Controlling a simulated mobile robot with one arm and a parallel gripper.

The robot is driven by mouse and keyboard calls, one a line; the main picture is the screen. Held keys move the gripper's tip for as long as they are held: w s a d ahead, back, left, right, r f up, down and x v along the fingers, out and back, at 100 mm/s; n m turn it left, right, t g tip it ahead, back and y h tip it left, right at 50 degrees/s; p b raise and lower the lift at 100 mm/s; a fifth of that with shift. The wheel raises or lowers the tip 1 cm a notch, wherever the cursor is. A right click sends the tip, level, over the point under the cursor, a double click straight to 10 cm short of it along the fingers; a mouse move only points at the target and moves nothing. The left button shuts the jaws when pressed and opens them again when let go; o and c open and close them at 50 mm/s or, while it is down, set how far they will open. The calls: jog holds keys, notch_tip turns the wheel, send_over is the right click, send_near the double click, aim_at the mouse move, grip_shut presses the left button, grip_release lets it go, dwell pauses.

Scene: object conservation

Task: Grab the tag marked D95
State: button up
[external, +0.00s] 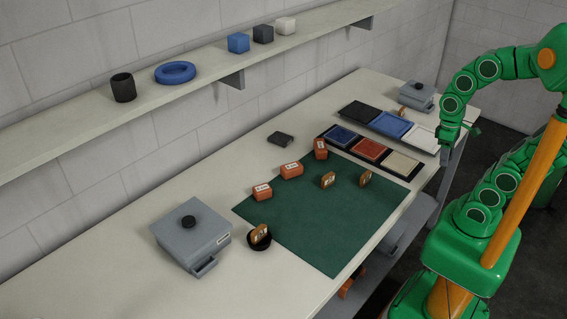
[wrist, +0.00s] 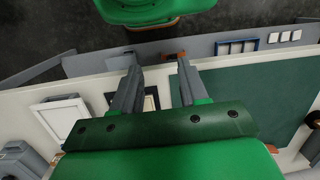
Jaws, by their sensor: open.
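Small brown tags stand on the green mat (external: 320,215) in the external view: one tag (external: 328,180) near its middle and another tag (external: 365,178) to the right. A third brown tag (external: 260,235) stands on a round black dish at the mat's left. A fourth brown piece (external: 402,111) is by the far grey box. Their markings are too small to read, so I cannot tell which is D95. My gripper (external: 457,138) is at the right, near the white tray and apart from the tags. In the wrist view its fingers (wrist: 158,85) are spread and empty.
Orange labelled blocks (external: 291,170) line the mat's back edge. Flat trays (external: 390,124) lie beyond the mat. Grey lidded boxes (external: 190,238) stand at both ends of the counter. A wall shelf (external: 210,75) runs behind. The front-left counter is clear.

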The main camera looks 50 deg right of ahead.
jog(key=shift+w+d+m+h, duration=0.1)
jog(key=shift+d+m+h, duration=0.25)
jog(key=shift+d, duration=0.55)
jog(key=m+t+y, duration=0.2)
jog(key=m+y, duration=1.1)
jog(key=m, duration=0.4)
send_near(367, 175)
jog(key=shift+s+a+f, duration=0.55)
jog(key=shift+s+f, duration=0.2)
jog(key=shift+w+d+f+m, duration=0.3)
jog(key=shift+w+m, duration=0.2)
jog(key=shift+m, duration=0.15)
jog(key=shift+y, duration=0.25)
jog(key=shift+w+f+x, duration=0.1)
jog(key=shift+w+x, duration=0.1)
jog(key=shift+x, duration=0.9)
jog(key=shift+w+f+x, duration=0.15)
jog(key=shift+w+x, duration=0.05)
jog(key=shift+x, duration=0.9)
jog(key=shift+w+f+x, duration=0.1)
jog(key=shift+w+x, duration=0.05)
jog(key=shift+x, duration=0.95)
jog(key=shift+a+f, duration=0.2)
jog(key=shift+a, duration=0.2)
